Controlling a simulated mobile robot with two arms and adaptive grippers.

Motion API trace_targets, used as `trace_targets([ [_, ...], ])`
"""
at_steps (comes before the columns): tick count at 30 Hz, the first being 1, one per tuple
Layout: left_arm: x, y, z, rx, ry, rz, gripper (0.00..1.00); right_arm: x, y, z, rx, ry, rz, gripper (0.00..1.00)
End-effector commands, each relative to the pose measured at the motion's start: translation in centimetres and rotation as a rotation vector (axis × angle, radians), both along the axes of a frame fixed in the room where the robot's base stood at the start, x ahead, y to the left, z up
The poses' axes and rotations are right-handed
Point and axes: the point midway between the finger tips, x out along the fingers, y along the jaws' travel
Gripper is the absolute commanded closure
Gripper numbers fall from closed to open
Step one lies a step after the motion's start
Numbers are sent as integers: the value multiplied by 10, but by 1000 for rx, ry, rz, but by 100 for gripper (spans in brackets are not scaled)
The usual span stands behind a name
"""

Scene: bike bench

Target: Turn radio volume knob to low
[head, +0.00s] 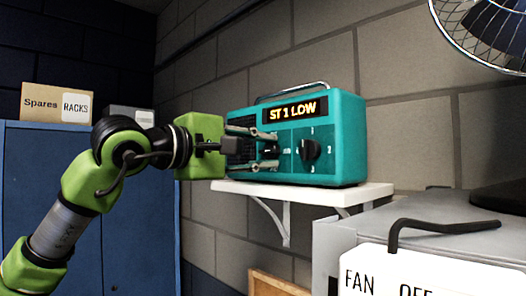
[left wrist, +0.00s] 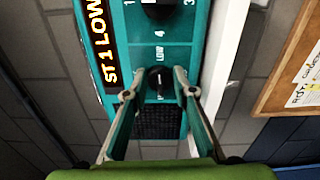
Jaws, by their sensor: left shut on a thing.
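The teal radio (head: 345,125) stands on a white wall shelf (head: 362,194). Its display (head: 292,110) reads "ST 1 LOW", and the same text shows in the left wrist view (left wrist: 97,45). The volume knob (left wrist: 158,80) is the small dark knob beside the speaker grille, with "LOW" printed near it. My left gripper (head: 268,150) has its two fingers on either side of this knob and is shut on it. The larger black station knob (head: 310,149) is to the right, clear of the fingers. My right gripper is in neither view.
A fan (head: 485,30) is at the upper right. A blue cabinet (head: 140,235) with a "Spares RACKS" box (head: 42,102) is on the left.

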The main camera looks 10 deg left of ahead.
Motion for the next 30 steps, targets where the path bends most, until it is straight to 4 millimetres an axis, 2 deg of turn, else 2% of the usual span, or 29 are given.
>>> trace_targets([
  [7,0,-1,-1,0,2,-1,97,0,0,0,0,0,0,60],
  [8,0,-1,-1,1,3,-1,73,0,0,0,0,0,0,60],
  [9,0,-1,-1,1,3,-1,62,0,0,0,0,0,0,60],
  [10,0,-1,-1,1,3,-1,59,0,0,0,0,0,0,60],
  [23,-5,5,0,-2,1,1,59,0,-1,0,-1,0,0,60],
  [30,-42,30,0,-1,-2,3,59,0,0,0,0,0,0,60],
])
